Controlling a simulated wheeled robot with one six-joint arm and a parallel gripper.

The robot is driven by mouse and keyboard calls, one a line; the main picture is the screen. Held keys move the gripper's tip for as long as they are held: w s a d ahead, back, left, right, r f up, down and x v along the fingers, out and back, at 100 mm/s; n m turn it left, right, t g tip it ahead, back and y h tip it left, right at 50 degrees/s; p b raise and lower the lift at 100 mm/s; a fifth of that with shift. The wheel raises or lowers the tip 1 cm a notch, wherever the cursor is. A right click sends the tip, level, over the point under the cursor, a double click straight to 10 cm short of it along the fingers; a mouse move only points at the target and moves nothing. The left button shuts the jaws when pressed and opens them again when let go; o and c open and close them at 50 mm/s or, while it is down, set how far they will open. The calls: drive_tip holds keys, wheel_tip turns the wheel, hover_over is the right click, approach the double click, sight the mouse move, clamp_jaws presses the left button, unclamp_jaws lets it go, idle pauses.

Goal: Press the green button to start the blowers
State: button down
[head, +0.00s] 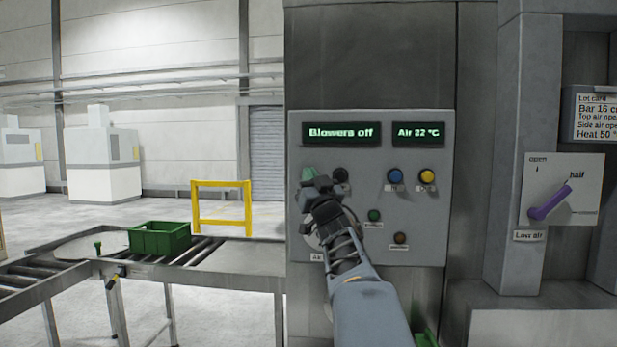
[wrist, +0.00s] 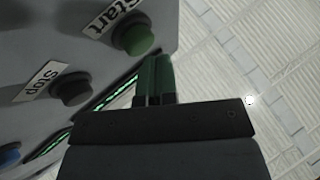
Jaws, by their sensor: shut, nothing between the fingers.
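The green button (wrist: 133,37) labelled Start sticks out of the panel in the wrist view. In the head view the green button (head: 308,173) shows partly above my gripper (head: 312,186). My gripper's shut, empty fingers (wrist: 154,62) end close beside the green button in the wrist view, with a small gap seen between them. The panel's left display (head: 341,133) reads "Blowers off". The black Stop button (wrist: 71,88) sits next to the green one; it also shows in the head view (head: 341,174).
The grey panel (head: 430,245) also carries a blue button (head: 395,176), a yellow button (head: 428,176), a smaller green one (head: 374,215) and a brown one (head: 400,239). A purple lever (head: 550,203) stands right. A green crate (head: 160,239) sits on the roller conveyor at left.

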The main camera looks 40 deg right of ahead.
drive_tip(key=shift+w+d, duration=0.35)
idle(0.6)
drive_tip(key=shift+a, duration=0.1)
drive_tip(key=shift+s+a+b, duration=0.5)
drive_tip(key=shift+s+a, duration=0.05)
drive_tip(key=shift+s, duration=0.1)
idle(0.4)
drive_tip(key=shift+s+a+b, duration=1.3)
drive_tip(key=shift+s+a, duration=0.4)
drive_tip(key=shift+s, duration=0.1)
